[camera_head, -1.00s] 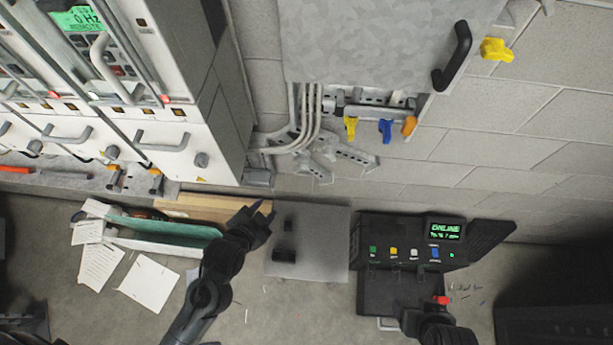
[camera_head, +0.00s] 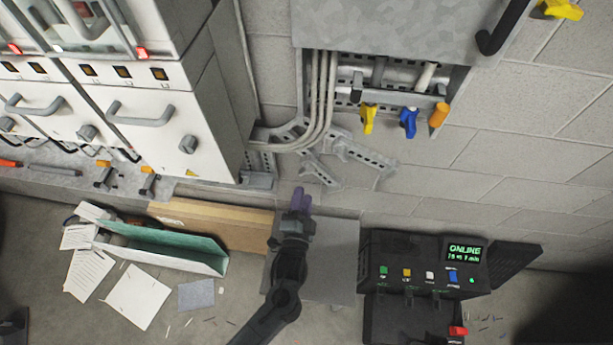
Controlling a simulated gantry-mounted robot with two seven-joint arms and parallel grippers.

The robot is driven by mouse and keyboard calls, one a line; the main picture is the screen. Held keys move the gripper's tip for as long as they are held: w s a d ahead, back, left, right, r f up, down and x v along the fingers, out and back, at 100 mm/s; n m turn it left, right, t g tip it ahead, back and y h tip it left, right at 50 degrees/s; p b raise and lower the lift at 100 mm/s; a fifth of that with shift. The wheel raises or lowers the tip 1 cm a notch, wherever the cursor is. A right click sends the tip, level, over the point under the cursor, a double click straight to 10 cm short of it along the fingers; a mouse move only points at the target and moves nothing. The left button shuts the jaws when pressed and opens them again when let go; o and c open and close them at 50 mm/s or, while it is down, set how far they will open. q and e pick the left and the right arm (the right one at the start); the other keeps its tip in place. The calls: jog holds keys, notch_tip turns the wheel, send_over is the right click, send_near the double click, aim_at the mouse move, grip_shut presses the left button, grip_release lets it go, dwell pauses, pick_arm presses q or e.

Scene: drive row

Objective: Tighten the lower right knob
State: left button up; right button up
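Grey round knobs stand on the white drive fronts in the head view: one at the lower right corner of the nearest drive (camera_head: 188,144), and others on drives to its left (camera_head: 87,132). Which knob is the lower right one is not certain. My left gripper (camera_head: 301,200) has purple fingertips, points up the picture and touches no knob. Its finger gap is too small to judge.
Grey conduits (camera_head: 322,95) and slotted brackets run down the wall between drives and cabinet. A black case with an ONLINE display (camera_head: 466,250) stands at the lower right. A cardboard piece (camera_head: 215,222), a green-lined box (camera_head: 165,249) and papers (camera_head: 138,295) lie at the left.

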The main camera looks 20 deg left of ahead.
aim_at(307, 175)
pick_arm(q)
jog(key=x, duration=0.8)
grip_shut()
